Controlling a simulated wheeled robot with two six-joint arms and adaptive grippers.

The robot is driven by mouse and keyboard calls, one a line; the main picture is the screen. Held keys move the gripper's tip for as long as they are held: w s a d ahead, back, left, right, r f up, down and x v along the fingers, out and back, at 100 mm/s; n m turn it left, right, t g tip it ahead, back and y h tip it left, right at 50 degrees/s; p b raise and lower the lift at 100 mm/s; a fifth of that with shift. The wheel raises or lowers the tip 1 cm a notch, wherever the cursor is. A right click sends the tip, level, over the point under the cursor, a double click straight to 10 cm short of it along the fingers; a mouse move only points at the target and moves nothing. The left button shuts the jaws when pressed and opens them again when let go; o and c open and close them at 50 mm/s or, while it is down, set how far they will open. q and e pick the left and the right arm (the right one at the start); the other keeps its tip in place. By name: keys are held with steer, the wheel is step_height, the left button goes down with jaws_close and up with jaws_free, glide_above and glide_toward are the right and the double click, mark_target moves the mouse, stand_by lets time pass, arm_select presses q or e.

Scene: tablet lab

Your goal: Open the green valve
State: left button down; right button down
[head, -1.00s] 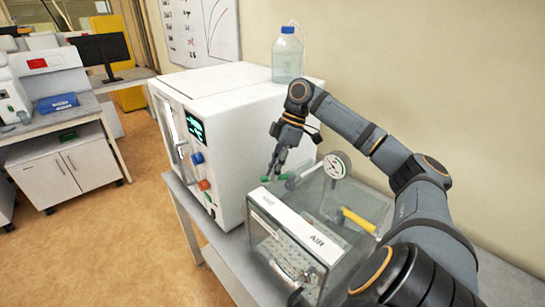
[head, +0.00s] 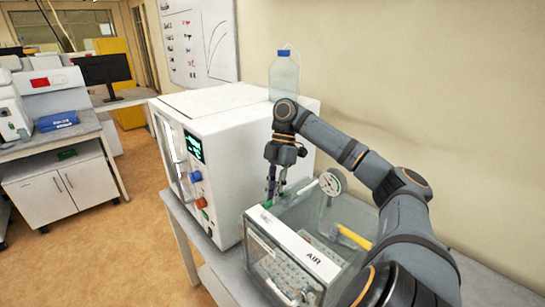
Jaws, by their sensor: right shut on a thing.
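The green valve (head: 267,204) is a small green handle at the back left top of the clear box marked AIR (head: 318,260), near a round white gauge (head: 331,183). My right gripper (head: 272,199) points straight down over it, with its fingers shut on the green handle. The fingers hide part of the handle, so its exact angle is hard to tell. My left gripper is not in view.
A yellow handle (head: 353,237) sits on the right part of the clear box. A white machine (head: 222,140) with blue and red knobs stands close on the left, with a blue-capped bottle (head: 284,76) on top. The wall is behind.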

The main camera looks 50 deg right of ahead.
steer(key=shift+f, duration=0.15)
stand_by(0.4)
steer(key=c, duration=1.3)
jaws_free()
steer(key=shift+d, duration=0.1)
